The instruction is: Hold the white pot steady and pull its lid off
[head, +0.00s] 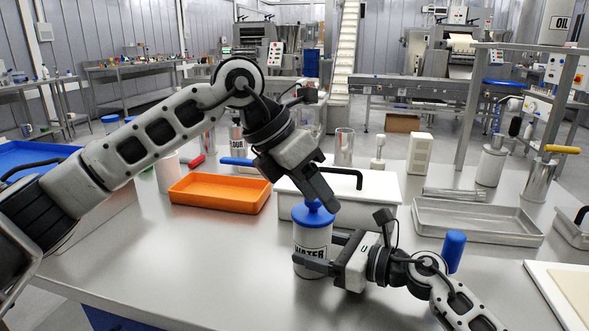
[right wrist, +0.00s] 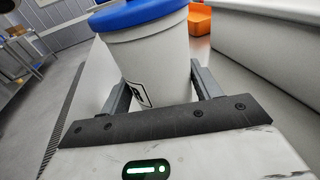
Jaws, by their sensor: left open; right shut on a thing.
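The white pot (head: 311,238), labelled "WATER", stands upright on the steel table with its blue lid (head: 313,215) seated on top. My right gripper (head: 312,264) is shut on the pot's lower body, one finger on each side. In the right wrist view the white pot (right wrist: 150,65) sits between the fingers, with the rim of the blue lid (right wrist: 135,14) above. My left gripper (head: 325,200) is open, pointing down at the top of the lid. Its fingers hide part of the lid, and I cannot tell whether they touch it.
Behind the pot is a white container (head: 375,211) with a black handle. An orange tray (head: 220,208) lies to the left, a metal tray (head: 478,236) to the right. A blue-handled tool (head: 453,250) stands near my right arm. The table front left is clear.

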